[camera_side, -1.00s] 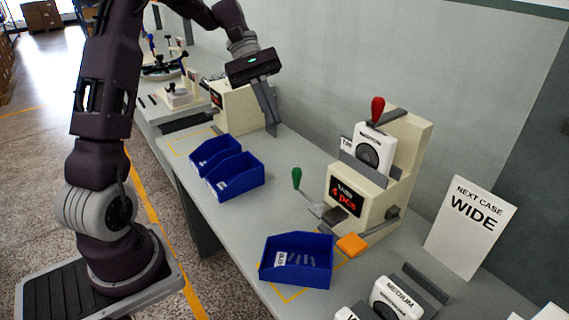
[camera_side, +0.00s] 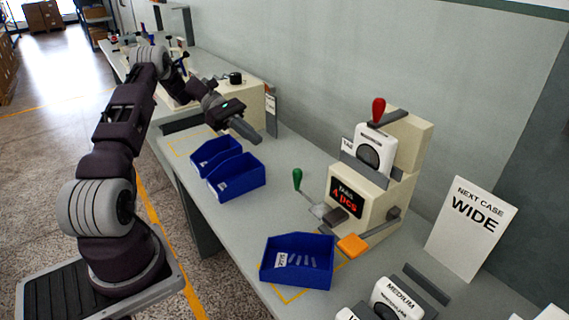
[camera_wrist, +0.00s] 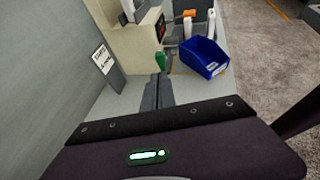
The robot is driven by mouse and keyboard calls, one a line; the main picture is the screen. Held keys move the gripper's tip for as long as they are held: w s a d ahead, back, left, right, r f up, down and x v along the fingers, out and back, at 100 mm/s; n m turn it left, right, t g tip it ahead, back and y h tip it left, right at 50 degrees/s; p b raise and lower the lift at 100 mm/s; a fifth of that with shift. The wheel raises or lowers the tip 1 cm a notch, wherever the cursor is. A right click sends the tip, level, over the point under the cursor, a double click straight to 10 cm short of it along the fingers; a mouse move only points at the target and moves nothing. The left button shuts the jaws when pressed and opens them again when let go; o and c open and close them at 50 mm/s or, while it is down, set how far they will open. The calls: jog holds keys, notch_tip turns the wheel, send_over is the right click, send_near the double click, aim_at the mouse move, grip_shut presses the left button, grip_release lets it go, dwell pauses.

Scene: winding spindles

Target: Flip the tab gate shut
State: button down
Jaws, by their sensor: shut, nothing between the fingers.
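The beige dispenser (camera_side: 376,215) stands on the bench with a dark display reading "4 pcs". I cannot tell for certain which part is the tab gate. My gripper (camera_side: 252,137) is shut and empty, in the air above the bench, well left of the dispenser and touching nothing visible.
A blue bin (camera_side: 297,270) sits in front of the dispenser. Two blue bins (camera_side: 236,184) stand nearer my gripper. A "NEXT CASE WIDE" sign (camera_side: 470,228) leans right. White cassettes (camera_side: 396,300) lie at front right. Another beige machine (camera_side: 250,105) is behind my gripper.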

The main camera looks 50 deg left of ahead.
jog(key=x, duration=1.2)
jog(key=shift+d, duration=2.55)
jog(key=v, duration=1.4)
jog(key=shift+a, duration=0.2)
